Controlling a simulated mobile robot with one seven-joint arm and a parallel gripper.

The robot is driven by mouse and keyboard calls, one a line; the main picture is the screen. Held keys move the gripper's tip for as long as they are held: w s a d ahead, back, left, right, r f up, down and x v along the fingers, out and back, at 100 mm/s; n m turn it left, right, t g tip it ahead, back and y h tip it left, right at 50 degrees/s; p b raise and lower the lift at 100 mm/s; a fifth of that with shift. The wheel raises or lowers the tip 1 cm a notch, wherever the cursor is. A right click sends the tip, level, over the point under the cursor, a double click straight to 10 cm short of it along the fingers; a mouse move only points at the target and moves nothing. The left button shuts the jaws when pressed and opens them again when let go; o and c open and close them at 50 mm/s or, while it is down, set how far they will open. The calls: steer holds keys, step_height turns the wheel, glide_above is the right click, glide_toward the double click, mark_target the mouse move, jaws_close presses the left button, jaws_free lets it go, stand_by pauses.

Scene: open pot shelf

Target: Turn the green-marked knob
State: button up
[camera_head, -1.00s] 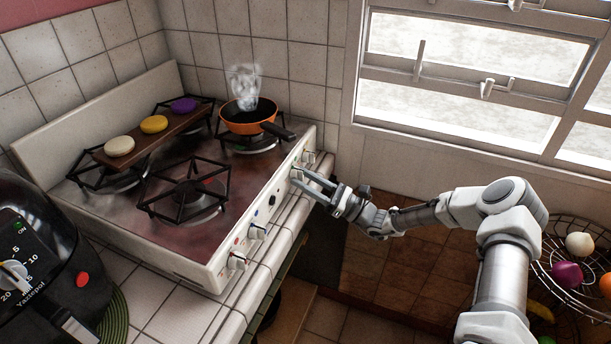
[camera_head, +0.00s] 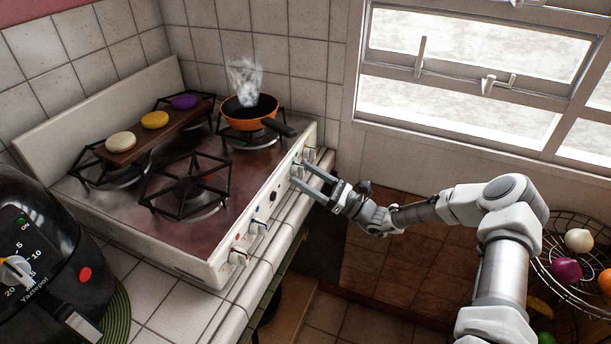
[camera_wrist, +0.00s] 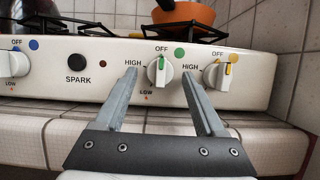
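The green-marked knob (camera_wrist: 160,72) is white with a green stripe, on the stove's front panel. Its stripe points up at the OFF label, beside a green dot (camera_wrist: 179,52). My gripper (camera_head: 301,174) is at the panel's far end in the head view. In the wrist view its two fingers are open, one on each side of the green-marked knob, with gaps showing between fingers and knob. The right finger comes between this knob and the yellow-marked knob (camera_wrist: 217,74). In the head view the fingers partly hide the green-marked knob.
A blue-marked knob (camera_wrist: 17,63) and a black SPARK button (camera_wrist: 77,62) are further left. A tiled ledge (camera_wrist: 25,140) runs below the panel.

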steer(key=shift+d+f, duration=0.1)
steer(key=b+v, duration=0.1)
steer(key=v, duration=1.6)
steer(key=shift+s+d, duration=0.1)
